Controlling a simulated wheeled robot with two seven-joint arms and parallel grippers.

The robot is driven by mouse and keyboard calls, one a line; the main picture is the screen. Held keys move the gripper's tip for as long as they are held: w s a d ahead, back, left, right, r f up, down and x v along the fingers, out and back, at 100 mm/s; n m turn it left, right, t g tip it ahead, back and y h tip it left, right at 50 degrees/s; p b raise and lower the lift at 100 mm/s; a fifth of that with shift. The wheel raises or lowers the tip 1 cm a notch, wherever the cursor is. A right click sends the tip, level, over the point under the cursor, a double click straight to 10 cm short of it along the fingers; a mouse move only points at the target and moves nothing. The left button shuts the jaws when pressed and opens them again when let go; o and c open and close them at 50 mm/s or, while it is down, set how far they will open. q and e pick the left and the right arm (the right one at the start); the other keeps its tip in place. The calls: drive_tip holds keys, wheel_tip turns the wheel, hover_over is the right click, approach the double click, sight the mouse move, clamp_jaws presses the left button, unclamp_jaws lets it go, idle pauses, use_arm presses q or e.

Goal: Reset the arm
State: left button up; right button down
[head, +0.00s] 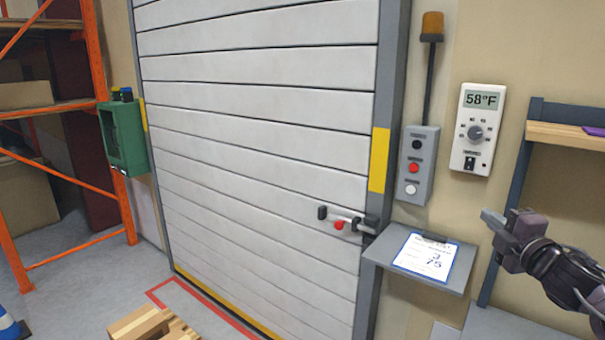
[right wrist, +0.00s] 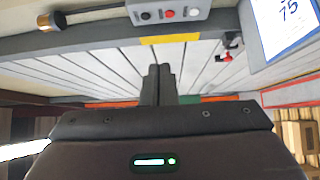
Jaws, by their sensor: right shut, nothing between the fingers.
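My right gripper (head: 492,217) is at the right of the head view, shut and empty, with its arm coming in from the right edge. It is in the air to the right of the small grey shelf and below the thermostat. In the right wrist view its two fingers (right wrist: 160,75) are together with nothing between them, pointing toward the roller door. My left gripper is not in view.
A white roller door (head: 260,130) with a latch (head: 340,222) fills the middle. A grey shelf (head: 455,281) holds a paper sheet (head: 425,256). A button box (head: 418,165) and thermostat (head: 475,130) are on the wall. An orange rack (head: 75,180) stands left; a pallet (head: 150,325) lies on the floor.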

drive_tip(key=s+a+f+m+g+h, duration=0.1)
drive_tip(key=s+a+f+m+g, duration=0.15)
drive_tip(key=f, duration=0.45)
drive_tip(key=s+a+f+m+g+h, duration=0.1)
drive_tip(key=s+a+f+m, duration=0.25)
drive_tip(key=f, duration=0.35)
drive_tip(key=s+a+f+m+g+h, duration=0.1)
drive_tip(key=s+a+f+m+g, duration=0.2)
drive_tip(key=f, duration=0.4)
drive_tip(key=s+a+f+m+g, duration=0.3)
drive_tip(key=s+f, duration=0.1)
drive_tip(key=s, duration=0.4)
drive_tip(key=s+a+f+m+g+y, duration=0.1)
drive_tip(key=s+a+f+m+g, duration=0.25)
drive_tip(key=s, duration=0.35)
drive_tip(key=s+a+f+m+g, duration=0.2)
drive_tip(key=s+a+f, duration=0.15)
drive_tip(key=s, duration=0.45)
wheel_tip(320, 180, down, 29)
drive_tip(key=s+g, duration=0.1)
drive_tip(key=s, duration=0.1)
drive_tip(key=s+d+f, duration=0.2)
drive_tip(key=s+f, duration=0.7)
drive_tip(key=s+d+f+g, duration=0.1)
drive_tip(key=s+f, duration=0.8)
drive_tip(key=s, duration=0.1)
drive_tip(key=shift+s+d+f+n, duration=0.2)
drive_tip(key=shift+s+d+n, duration=0.1)
drive_tip(key=shift+d+n, duration=0.1)
